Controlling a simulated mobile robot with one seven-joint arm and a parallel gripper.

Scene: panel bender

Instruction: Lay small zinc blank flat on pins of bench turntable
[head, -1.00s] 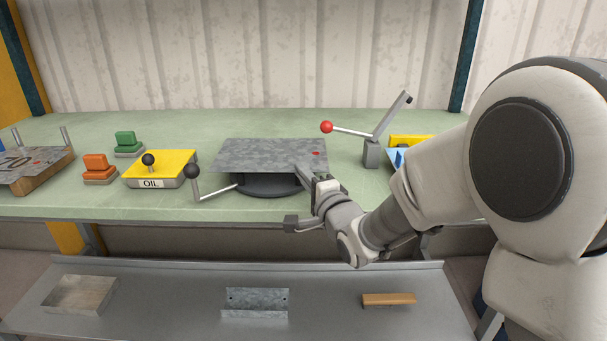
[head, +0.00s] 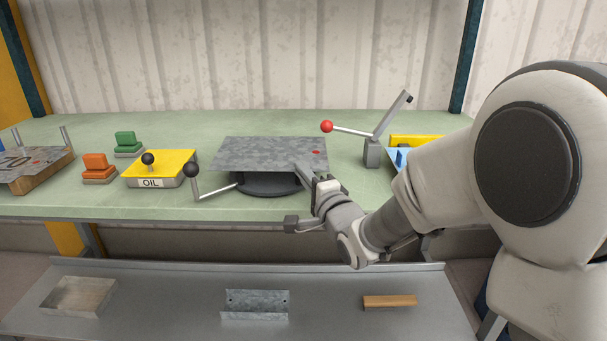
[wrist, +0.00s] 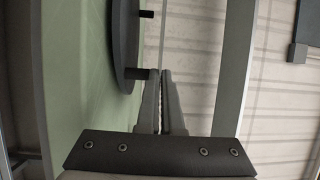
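The small zinc blank (head: 260,153) is a mottled grey sheet with a red mark near its right end. It lies roughly level over the dark round bench turntable (head: 265,187) and hides most of its top. My gripper (head: 304,172) is shut on the blank's near right edge. In the wrist view, the fingers (wrist: 163,98) close on the blank, seen edge-on as a thin line (wrist: 163,35). The turntable disc (wrist: 122,45) is at left there, with two dark pins (wrist: 147,14) pointing toward the blank. Their tips are very near it; I cannot tell whether they touch.
A black-knobbed lever (head: 192,172) stands close left of the turntable, beside a yellow OIL tray (head: 160,167). A red-knobbed lever (head: 327,127) stands to the right. Orange (head: 96,162) and green (head: 125,139) blocks sit farther left. A lower shelf (head: 180,285) holds several parts.

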